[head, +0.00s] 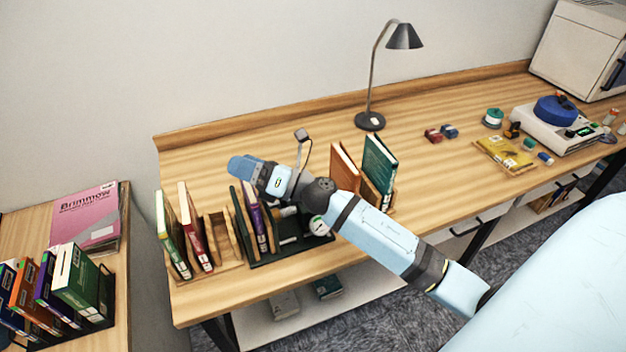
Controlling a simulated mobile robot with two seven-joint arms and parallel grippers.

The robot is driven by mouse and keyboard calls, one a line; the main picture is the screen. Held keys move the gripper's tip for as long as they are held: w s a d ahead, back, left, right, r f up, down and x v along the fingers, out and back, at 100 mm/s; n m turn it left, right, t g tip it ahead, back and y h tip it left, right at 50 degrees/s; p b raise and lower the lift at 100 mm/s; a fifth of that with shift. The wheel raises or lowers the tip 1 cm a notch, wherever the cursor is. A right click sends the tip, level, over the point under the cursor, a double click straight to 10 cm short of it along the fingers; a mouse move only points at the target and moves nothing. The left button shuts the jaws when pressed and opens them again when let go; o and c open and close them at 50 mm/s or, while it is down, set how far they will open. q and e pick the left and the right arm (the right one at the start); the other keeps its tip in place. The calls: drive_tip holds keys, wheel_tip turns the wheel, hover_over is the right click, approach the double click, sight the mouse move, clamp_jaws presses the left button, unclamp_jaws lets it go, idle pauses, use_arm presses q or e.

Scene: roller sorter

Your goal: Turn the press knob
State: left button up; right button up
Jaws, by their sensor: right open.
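My right arm reaches in from the right over the table, and my right gripper (289,226) is low over a dark holder (287,252) near the front edge. The gripper is open, but its fingertips are small and partly covered by the arm. A small round pale part with a green mark (318,227) shows at the holder's right end, close to the gripper. It may be the press knob; I cannot tell for sure, nor whether the gripper touches it. Upright books (259,219) stand in the holder's left part. My left gripper is out of view.
A wooden rack (226,263) with books is left of the holder. More books (380,165) stand right of it. A lamp (370,121) and a white device with a blue disc (555,110) stand farther off. The table's middle (440,185) is clear.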

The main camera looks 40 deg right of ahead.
drive_tip(key=w+d+f+n+g+h, duration=0.1)
drive_tip(key=w+d+f+n+g, duration=0.1)
drive_tip(key=n+g, duration=0.6)
drive_tip(key=w+d+f+n+g, duration=0.1)
drive_tip(key=w+f+n+g, duration=0.3)
drive_tip(key=n, duration=0.7)
drive_tip(key=s+d+r+n+g+h, duration=0.1)
drive_tip(key=d+n+g+h, duration=0.55)
drive_tip(key=d, duration=1.15)
drive_tip(key=s+a+f+p, duration=0.1)
drive_tip(key=f, duration=0.2)
drive_tip(key=s+a+f+m+h+p, duration=0.1)
drive_tip(key=f, duration=0.3)
drive_tip(key=a+f+h+p, duration=0.1)
drive_tip(key=a+f, duration=0.1)
drive_tip(key=f, duration=0.1)
drive_tip(key=shift+s+f+h, duration=0.25)
drive_tip(key=shift+s+f, duration=0.05)
drive_tip(key=shift+s, duration=0.1)
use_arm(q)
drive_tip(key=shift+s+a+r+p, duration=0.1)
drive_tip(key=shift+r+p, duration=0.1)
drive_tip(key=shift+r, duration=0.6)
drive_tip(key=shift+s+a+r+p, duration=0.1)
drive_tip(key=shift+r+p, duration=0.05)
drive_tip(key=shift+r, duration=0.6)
use_arm(e)
drive_tip(key=shift+s+a+f, duration=0.1)
drive_tip(key=shift+f, duration=0.55)
